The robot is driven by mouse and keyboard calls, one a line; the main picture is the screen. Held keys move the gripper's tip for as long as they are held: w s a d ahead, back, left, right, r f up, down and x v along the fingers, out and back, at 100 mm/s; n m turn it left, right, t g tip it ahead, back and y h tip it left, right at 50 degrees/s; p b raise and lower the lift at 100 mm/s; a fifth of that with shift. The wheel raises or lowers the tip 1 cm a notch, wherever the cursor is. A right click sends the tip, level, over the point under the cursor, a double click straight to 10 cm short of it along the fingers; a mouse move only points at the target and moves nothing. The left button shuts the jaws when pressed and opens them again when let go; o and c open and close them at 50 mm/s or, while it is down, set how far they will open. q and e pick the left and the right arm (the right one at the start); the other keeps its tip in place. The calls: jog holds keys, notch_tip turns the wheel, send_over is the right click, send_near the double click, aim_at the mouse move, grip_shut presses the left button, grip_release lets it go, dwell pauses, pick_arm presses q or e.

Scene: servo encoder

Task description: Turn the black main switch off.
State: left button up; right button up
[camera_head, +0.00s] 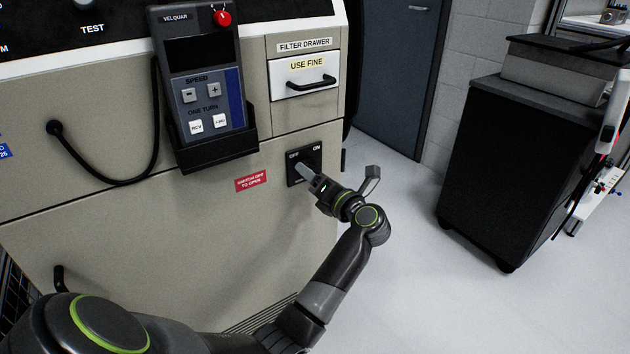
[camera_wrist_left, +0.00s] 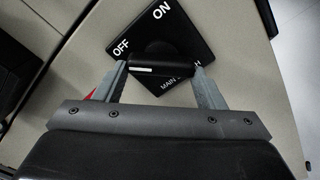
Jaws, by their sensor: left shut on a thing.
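The black main switch has a square black plate (camera_head: 313,156) low on the right of the beige cabinet front. The plate is lettered OFF at its left and ON at its right. In the left wrist view the plate (camera_wrist_left: 184,38) looks tilted, and its lower lettering is partly hidden. My left gripper (camera_head: 302,172) reaches the plate from the lower right. In the left wrist view the left gripper (camera_wrist_left: 162,82) has its two fingers on either side of the black switch handle (camera_wrist_left: 160,63), shut on it. My right gripper is not in view.
A control pendant (camera_head: 204,85) with a red knob hangs in a holder left of the switch. A filter drawer (camera_head: 303,80) with a black handle is above. A red label (camera_head: 251,180) is beside the switch. A black cart (camera_head: 530,165) stands right, with clear floor between.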

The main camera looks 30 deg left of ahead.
pick_arm(q)
jog(key=shift+f, duration=0.1)
dwell(0.3)
jog(key=o, duration=1)
